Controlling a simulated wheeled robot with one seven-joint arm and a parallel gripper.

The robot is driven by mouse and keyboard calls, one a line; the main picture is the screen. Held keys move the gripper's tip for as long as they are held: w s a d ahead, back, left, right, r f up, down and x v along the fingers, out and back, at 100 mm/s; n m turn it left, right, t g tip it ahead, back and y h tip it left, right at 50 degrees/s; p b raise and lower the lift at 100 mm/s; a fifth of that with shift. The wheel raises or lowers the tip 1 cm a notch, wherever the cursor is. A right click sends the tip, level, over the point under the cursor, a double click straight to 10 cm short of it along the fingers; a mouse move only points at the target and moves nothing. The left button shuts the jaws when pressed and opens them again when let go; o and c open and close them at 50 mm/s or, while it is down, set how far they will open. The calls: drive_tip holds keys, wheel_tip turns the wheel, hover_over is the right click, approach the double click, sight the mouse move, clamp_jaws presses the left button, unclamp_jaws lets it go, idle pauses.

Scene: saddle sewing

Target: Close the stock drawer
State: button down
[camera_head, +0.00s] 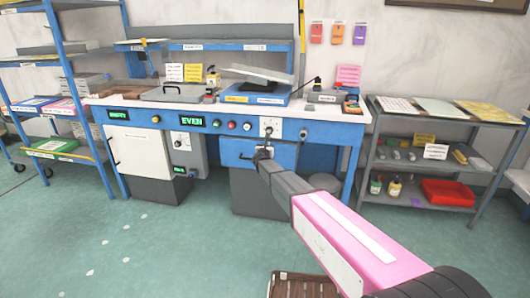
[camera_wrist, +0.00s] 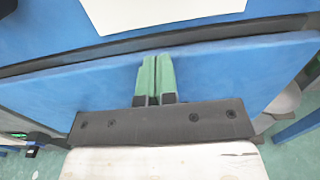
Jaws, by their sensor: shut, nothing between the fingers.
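The drawer front, a blue panel (camera_head: 285,156), sits under the right half of the blue workbench (camera_head: 335,132). In the wrist view the blue panel (camera_wrist: 90,88) spans the picture below a dark band. I cannot tell how far the drawer stands out. My gripper (camera_head: 262,152) is in front of the panel, with the arm reaching in from the lower right. In the wrist view the green fingers of my gripper (camera_wrist: 157,62) are together and empty, pointing at the panel. Whether the tips touch it is unclear. Part of the panel is hidden behind my gripper.
A grey shelf rack (camera_head: 440,140) with a red bin (camera_head: 448,191) stands right of the bench. A blue shelf unit (camera_head: 62,60) stands at the left. A white cabinet door (camera_head: 140,155) is under the bench's left side. The green floor in front is mostly clear.

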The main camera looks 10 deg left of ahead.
drive_tip(key=shift+w, duration=1.1)
drive_tip(key=shift+w, duration=0.15)
drive_tip(key=s, duration=1.5)
drive_tip(key=s+d+f+m+g, duration=0.2)
drive_tip(key=s+d+m+g, duration=0.4)
drive_tip(key=s+d+m, duration=0.5)
drive_tip(key=s+d+f+m+g, duration=0.3)
drive_tip(key=s+d+m+g, duration=0.3)
drive_tip(key=s+d+m, duration=0.5)
drive_tip(key=s+d+f+m+g+y, duration=0.1)
drive_tip(key=s+d+f+m+g, duration=0.2)
drive_tip(key=s+d+m+g, duration=0.3)
drive_tip(key=s+d+m, duration=0.5)
drive_tip(key=s+m, duration=0.2)
drive_tip(key=s, duration=0.1)
drive_tip(key=shift+s+d+f, duration=0.15)
drive_tip(key=shift+d, duration=0.15)
